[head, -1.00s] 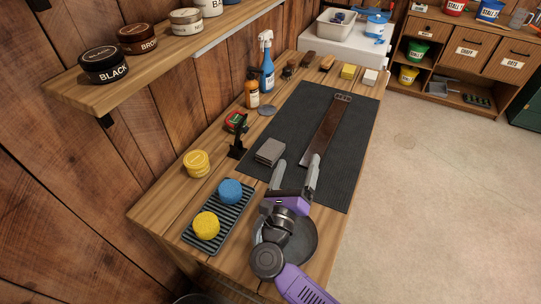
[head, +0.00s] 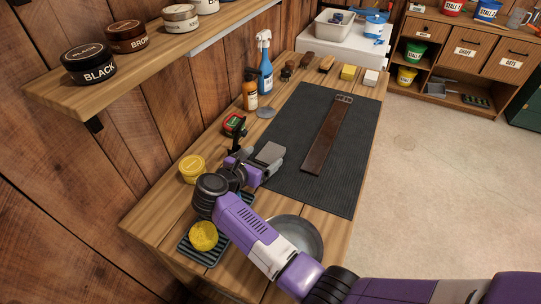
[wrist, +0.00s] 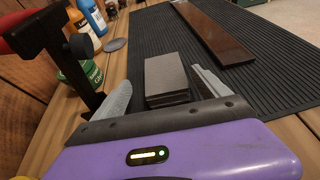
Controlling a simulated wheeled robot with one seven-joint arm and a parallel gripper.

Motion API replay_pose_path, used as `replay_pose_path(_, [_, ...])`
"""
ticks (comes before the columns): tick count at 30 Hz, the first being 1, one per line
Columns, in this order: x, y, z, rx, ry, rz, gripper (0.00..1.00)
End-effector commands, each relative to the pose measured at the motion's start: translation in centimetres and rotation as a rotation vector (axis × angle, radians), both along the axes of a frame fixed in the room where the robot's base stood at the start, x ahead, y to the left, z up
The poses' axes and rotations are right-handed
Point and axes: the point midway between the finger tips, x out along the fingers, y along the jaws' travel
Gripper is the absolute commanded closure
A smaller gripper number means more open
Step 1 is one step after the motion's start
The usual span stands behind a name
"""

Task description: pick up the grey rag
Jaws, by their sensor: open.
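The grey rag (head: 270,152) is a folded, flat, layered pad at the left edge of the dark ribbed mat (head: 316,112). It also shows in the wrist view (wrist: 166,72), straight ahead of the jaws. My gripper (head: 263,167) is open and low by the near end of the rag. In the wrist view my gripper (wrist: 165,90) has one finger to the left of the rag and one to its right, with nothing gripped. The rag's near lower part is partly hidden by my gripper in the head view.
A black stand (wrist: 60,45) rises close to my gripper's left. A brown leather strap (head: 328,140) lies on the mat. A blue spray bottle (head: 265,68) stands against the wall.

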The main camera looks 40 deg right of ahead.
Motion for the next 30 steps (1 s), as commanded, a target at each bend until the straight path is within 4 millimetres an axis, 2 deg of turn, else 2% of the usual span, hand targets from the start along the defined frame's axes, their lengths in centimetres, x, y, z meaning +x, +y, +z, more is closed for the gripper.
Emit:
replay_pose_path(5, [0.2, -0.9, -0.2, -0.001, -0.001, 0.001, 0.15])
replay_pose_path(15, [0.7, -5.0, -1.4, -0.002, 0.002, 0.001, 0.15])
replay_pose_path(25, [0.9, -5.4, -1.8, -0.001, 0.000, 0.004, 0.15])
replay_pose_path(30, [0.9, -5.4, -1.8, -0.001, 0.001, 0.003, 0.48])
